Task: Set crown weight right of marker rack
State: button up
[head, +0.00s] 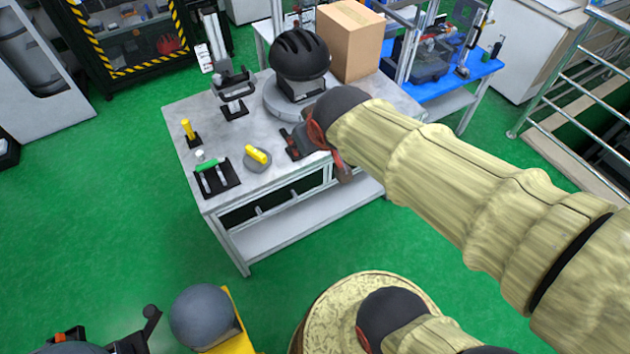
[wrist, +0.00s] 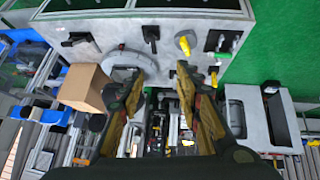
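The marker rack seems to be the black tray (head: 216,181) with white and green pieces, at the table's front left; it also shows in the wrist view (wrist: 228,40). A round grey disc with a yellow handle (head: 257,157) lies just right of it, and shows in the wrist view (wrist: 185,44). A yellow post on a black base (head: 187,128) stands behind the rack. I cannot tell which piece is the crown weight. My gripper (wrist: 157,85) is open, with nothing visible between its fingers. In the head view my gripper (head: 330,152) is over the table's right front part, partly hidden by my arm.
A black helmet (head: 300,54) sits on a round base at the back of the grey table (head: 270,190). A black stand (head: 232,92) is left of it. A cardboard box (head: 350,40) stands behind right. A dark fixture (head: 293,146) lies beside my gripper.

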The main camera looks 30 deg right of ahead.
jog(key=s+a+r+g+y, duration=0.1)
jog(key=s+a, duration=0.4)
jog(key=s, duration=0.6)
jog(key=shift+s+r+g+y, duration=0.25)
jog(key=shift+s+g+y, duration=0.05)
jog(key=shift+s+g, duration=0.1)
